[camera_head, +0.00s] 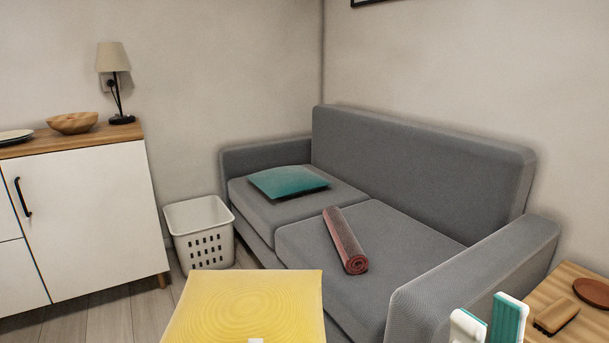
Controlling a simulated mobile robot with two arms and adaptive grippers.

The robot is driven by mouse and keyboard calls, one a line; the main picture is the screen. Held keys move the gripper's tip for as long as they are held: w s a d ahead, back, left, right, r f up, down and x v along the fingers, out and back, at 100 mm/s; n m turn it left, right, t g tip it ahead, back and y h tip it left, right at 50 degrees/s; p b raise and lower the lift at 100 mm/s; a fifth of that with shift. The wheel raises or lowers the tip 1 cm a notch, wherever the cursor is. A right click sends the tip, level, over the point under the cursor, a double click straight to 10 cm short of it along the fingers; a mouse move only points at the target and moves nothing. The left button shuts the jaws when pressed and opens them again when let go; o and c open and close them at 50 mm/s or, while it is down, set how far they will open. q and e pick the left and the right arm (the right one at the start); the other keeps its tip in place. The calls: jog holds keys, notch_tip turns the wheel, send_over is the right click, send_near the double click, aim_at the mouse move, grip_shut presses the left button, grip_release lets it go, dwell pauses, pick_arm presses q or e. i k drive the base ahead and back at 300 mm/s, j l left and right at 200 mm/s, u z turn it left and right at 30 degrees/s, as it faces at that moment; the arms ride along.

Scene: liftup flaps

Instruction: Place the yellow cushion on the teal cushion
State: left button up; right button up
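The yellow cushion (243,304) lies flat at the bottom centre, close to the camera and in front of the sofa; its near part is cut off. A small white fingertip of my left gripper (256,340) shows on top of its near part; the other finger is hidden, and the cushion appears held up in the grip. The teal cushion (288,182) lies flat on the far left seat of the grey sofa. My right gripper (488,320) is at the bottom right, its white fingers with teal pads apart and nothing between them.
A rolled red mat (345,241) lies on the nearer seat of the sofa (420,180). A white basket (201,233) stands left of the sofa, beside a white cabinet (90,220). A wooden table (590,322) with a brush (556,316) and a brown dish (592,291) is at bottom right.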

aim_at(288, 171)
jog(key=i+j+z, duration=0.55)
jog(key=j, duration=0.25)
jog(key=i+j+z, duration=0.3)
jog(key=j, duration=0.2)
jog(key=i+j+z, duration=0.1)
jog(key=j+z, duration=0.2)
jog(key=j, duration=0.2)
jog(key=i+j+z, duration=0.1)
jog(key=j+z, duration=0.2)
jog(key=j, duration=0.3)
jog(key=j+z, duration=0.25)
jog(key=j, duration=0.3)
jog(key=j+z, duration=0.3)
jog(key=j, duration=0.3)
jog(key=i, duration=0.05)
